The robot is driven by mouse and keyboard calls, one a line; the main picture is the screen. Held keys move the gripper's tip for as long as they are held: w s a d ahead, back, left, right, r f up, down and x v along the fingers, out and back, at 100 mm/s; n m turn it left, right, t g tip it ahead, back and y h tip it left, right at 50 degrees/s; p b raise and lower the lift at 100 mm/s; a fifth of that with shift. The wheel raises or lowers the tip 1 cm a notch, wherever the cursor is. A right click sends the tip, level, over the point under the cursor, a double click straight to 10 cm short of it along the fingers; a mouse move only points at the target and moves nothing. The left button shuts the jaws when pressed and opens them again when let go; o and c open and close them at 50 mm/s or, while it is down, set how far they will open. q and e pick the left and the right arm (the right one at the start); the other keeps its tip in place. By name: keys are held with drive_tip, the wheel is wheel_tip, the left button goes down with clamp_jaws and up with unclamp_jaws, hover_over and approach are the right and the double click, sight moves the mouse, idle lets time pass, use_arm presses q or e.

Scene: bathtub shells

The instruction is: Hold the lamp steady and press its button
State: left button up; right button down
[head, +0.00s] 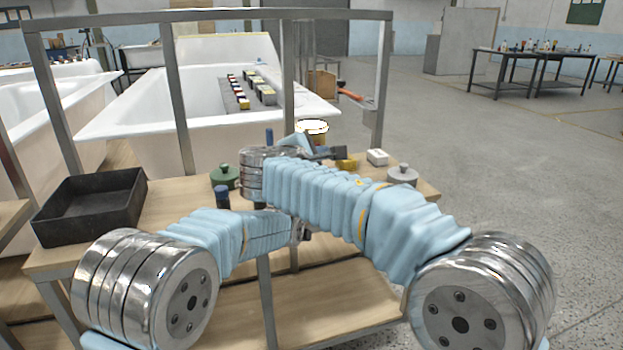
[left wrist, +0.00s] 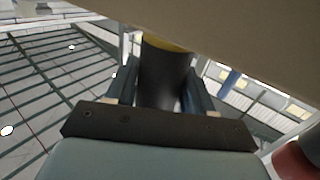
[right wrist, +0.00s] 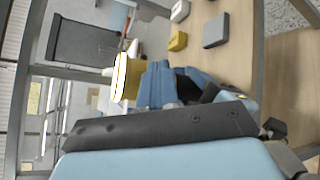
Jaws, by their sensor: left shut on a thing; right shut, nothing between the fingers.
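The lamp (head: 313,128) shows its pale round face and yellow head above my arms in the head view. In the left wrist view its dark body (left wrist: 165,75) stands between the fingers of my left gripper (left wrist: 163,92), which is shut on it. In the right wrist view the lamp's yellow head (right wrist: 121,78) is just beyond the fingertips of my right gripper (right wrist: 158,84). That gripper is shut and empty; I cannot tell whether it touches the lamp. The button is not visible. My arms hide most of the lamp and both fingertips in the head view.
A metal frame (head: 384,85) rises around the table. White bathtub shells stand behind.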

drive_tip(key=shift+s, duration=0.1)
use_arm(q)
drive_tip(key=o, duration=1.2)
drive_tip(key=shift+o, duration=0.2)
use_arm(e)
drive_tip(key=s, duration=0.2)
drive_tip(key=s+d, duration=0.2)
drive_tip(key=s, duration=0.1)
drive_tip(key=shift+s, duration=0.3)
use_arm(q)
drive_tip(key=shift+s, duration=0.1)
